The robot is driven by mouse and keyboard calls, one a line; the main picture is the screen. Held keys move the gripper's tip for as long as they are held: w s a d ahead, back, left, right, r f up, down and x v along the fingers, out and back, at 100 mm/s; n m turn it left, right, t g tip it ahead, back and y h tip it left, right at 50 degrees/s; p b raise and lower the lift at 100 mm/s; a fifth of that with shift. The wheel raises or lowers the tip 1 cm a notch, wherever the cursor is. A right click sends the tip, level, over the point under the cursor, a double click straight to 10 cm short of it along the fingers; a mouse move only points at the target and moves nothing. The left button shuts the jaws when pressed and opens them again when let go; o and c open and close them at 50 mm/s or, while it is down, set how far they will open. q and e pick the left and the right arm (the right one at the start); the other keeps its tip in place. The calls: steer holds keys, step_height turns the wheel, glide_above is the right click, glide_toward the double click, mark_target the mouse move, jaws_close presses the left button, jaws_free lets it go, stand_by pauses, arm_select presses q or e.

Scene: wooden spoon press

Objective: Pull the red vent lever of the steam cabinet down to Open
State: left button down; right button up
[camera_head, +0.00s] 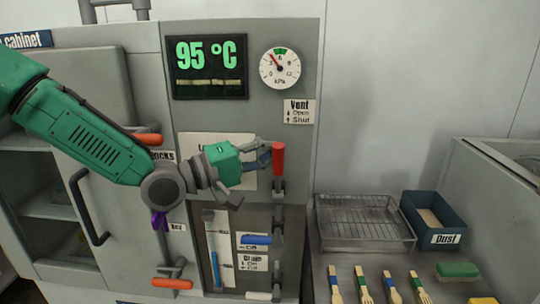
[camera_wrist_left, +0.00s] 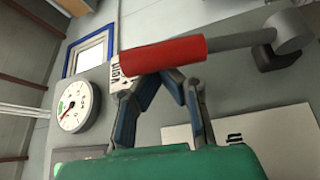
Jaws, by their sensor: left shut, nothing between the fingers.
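The red vent lever (camera_head: 278,160) stands upright on the right part of the grey steam cabinet, its grey arm running down to a pivot. In the left wrist view the red grip (camera_wrist_left: 165,56) lies across the picture just beyond the fingertips. My left gripper (camera_head: 264,158) is immediately left of the red grip, at its height. Its blue-grey fingers (camera_wrist_left: 160,82) are shut with nothing between them; whether they touch the grip I cannot tell. The Vent label (camera_head: 298,111) is above and right of the lever. My right gripper is not in view.
A display reading 95 °C (camera_head: 209,67) and a kPa gauge (camera_head: 280,68) sit above.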

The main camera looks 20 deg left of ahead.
arm_select(q)
steer(key=s+d+f+m+g+h+b, duration=0.2)
steer(key=s+f+m+h+b, duration=0.3)
steer(key=m+b, duration=0.8)
steer(key=s+h+b, duration=0.1)
steer(key=s+b, duration=0.2)
steer(key=shift+s+m+h, duration=0.15)
steer(key=shift+m+h, duration=0.15)
steer(key=shift+h, duration=0.1)
steer(key=shift+d+f, duration=0.15)
